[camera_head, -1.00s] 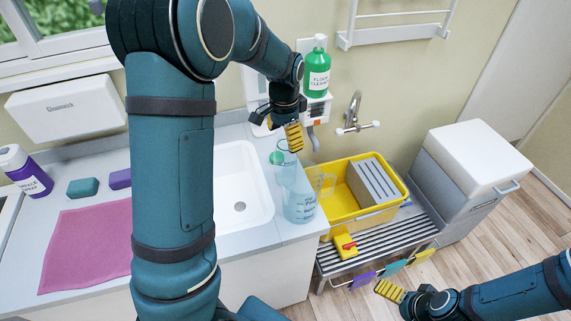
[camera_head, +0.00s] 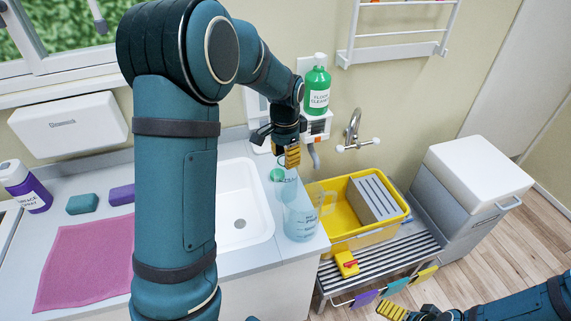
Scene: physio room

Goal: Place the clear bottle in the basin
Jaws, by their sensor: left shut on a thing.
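My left gripper (camera_head: 291,163) is shut, with its yellow-padded fingertips at the top of the clear bottle (camera_head: 286,188). The bottle is see-through and hard to make out; a green part (camera_head: 277,175) shows beside its upper end. A clear jug (camera_head: 302,222) with a handle stands on the counter just in front and overlaps it in the picture. I cannot tell whether the bottle touches the counter. A yellow basin (camera_head: 345,240) with a grey ribbed insert is to the right. My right gripper (camera_head: 392,312) is at the bottom edge, partly cut off.
A white sink (camera_head: 262,228) lies left of the jug. The basin stands on a slatted rack (camera_head: 395,262) with a yellow-and-red item (camera_head: 346,263). A tap (camera_head: 353,130) is on the wall above the basin. A green floor cleaner bottle (camera_head: 317,90) stands behind my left gripper.

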